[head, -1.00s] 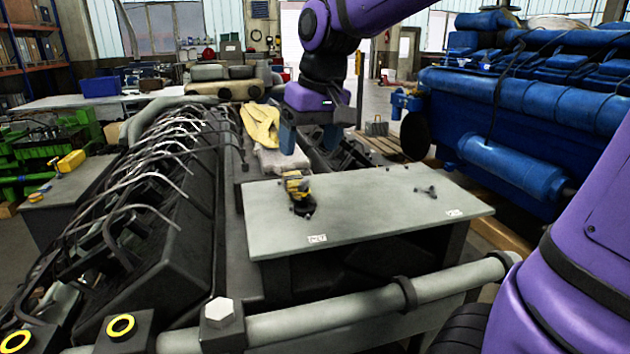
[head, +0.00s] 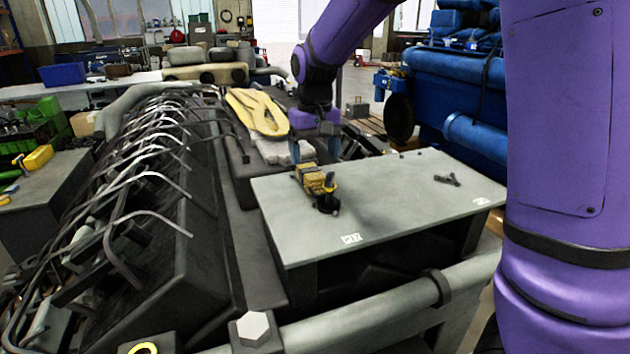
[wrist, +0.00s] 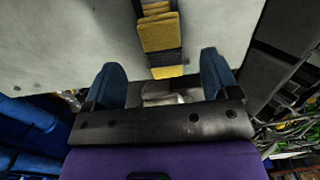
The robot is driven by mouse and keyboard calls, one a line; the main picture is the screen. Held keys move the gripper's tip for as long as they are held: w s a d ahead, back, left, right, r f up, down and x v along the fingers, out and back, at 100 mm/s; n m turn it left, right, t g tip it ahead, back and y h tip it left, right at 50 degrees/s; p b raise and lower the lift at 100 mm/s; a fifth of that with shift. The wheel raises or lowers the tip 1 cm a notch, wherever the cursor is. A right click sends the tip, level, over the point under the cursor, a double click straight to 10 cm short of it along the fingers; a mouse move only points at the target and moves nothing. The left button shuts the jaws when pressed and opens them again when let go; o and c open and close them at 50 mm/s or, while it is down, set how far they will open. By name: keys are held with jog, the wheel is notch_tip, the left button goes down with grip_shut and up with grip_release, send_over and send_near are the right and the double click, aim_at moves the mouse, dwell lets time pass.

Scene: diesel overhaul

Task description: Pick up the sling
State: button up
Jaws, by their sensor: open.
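The sling (head: 312,181) looks like a folded yellow strap bundle with a dark band. It lies on the grey plate (head: 390,215) near its back left part, with a dark fitting at its near end. My gripper (head: 314,155) is open and points down at the bundle's far end. In the wrist view the sling (wrist: 160,37) runs up the picture from between the two blue fingers of my gripper (wrist: 163,72). Nothing is held. I cannot tell the exact height of the fingertips above the sling.
A yellow cloth-like piece (head: 258,112) and a pale rag (head: 285,150) lie behind the plate. A small dark part (head: 447,180) sits on the plate's right side. Bent metal pipes (head: 150,180) rise at left. A thick rail (head: 390,308) crosses in front.

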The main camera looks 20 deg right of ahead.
aim_at(314, 173)
jog(key=shift+w+a+f, duration=0.1)
jog(key=shift+f, duration=2.95)
jog(key=c, duration=1.2)
jog(key=shift+r, duration=0.1)
jog(key=shift+r, duration=0.6)
notch_tip(314, 173, up, 2)
jog(key=shift+r, duration=0.2)
jog(key=s+d, duration=0.1)
jog(key=s, duration=0.4)
jog(key=s+d+r, duration=0.1)
jog(key=s+d, duration=0.1)
jog(key=s, duration=0.3)
jog(key=s+d, duration=0.1)
jog(key=s, duration=0.4)
jog(key=shift+s+d+r, duration=0.1)
jog(key=shift+d+r, duration=0.05)
jog(key=shift+d, duration=0.05)
jog(key=shift+s+r, duration=0.1)
jog(key=shift+r, duration=0.85)
